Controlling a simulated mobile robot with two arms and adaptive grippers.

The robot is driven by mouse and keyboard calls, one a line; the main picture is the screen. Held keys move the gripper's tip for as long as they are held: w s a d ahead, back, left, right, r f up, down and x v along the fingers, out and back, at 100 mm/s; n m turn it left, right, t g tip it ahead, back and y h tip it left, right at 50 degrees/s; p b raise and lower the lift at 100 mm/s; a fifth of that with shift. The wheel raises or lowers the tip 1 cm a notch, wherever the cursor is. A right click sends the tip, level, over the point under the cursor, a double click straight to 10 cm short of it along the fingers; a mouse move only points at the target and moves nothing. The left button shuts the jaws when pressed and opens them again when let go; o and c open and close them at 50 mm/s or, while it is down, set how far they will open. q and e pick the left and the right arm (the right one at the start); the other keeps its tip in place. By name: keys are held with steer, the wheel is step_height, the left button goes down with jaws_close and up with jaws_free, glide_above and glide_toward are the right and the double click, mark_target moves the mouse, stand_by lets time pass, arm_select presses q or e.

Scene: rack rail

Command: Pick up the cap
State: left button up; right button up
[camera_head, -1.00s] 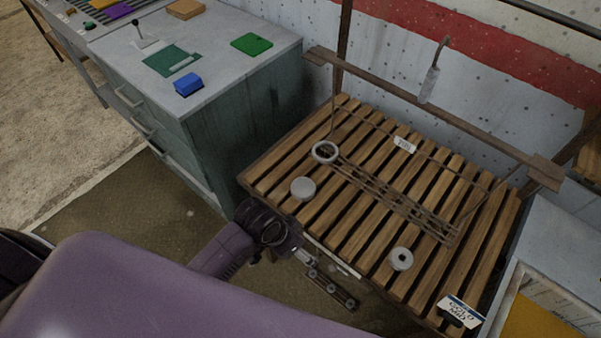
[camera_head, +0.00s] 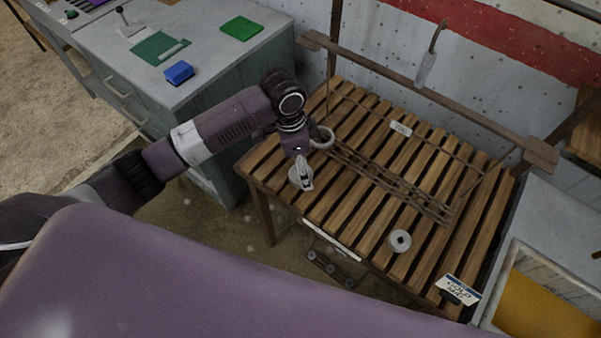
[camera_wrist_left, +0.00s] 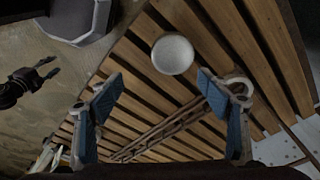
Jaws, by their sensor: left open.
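The cap, a plain round grey disc (camera_head: 293,178), lies on the slatted wooden table near its front left. In the left wrist view the cap (camera_wrist_left: 172,54) shows whole, beyond the fingertips and between their lines. My left gripper (camera_head: 305,182) is above the cap, pointing down and covering part of it. In the left wrist view its blue-padded fingers (camera_wrist_left: 160,78) are apart with nothing between them. My right gripper (camera_wrist_left: 46,72) shows small at the left of the left wrist view, its fingers apart over the floor; the head view does not show it.
A grey ring (camera_head: 322,137) lies just behind the cap. A round piece with a hole (camera_head: 399,241) lies at the front right. A metal rack rail (camera_head: 390,180) crosses the slats, and a wooden bar (camera_head: 430,92) spans above the back. A cabinet (camera_head: 215,60) stands left.

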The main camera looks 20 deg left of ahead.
arm_select(q)
steer(key=shift+w+a+r, duration=0.65)
steer(key=shift+w+a, duration=0.05)
steer(key=shift+a, duration=0.15)
step_height(320, 180, down, 6)
steer(key=shift+f+p, duration=0.25)
steer(key=shift+p, duration=0.85)
steer(key=shift+w+d+f, duration=0.1)
steer(key=shift+f, duration=0.5)
steer(key=shift+c, duration=0.7)
steer(key=c, duration=1.1)
steer(key=shift+r, duration=0.15)
steer(key=shift+c, duration=0.2)
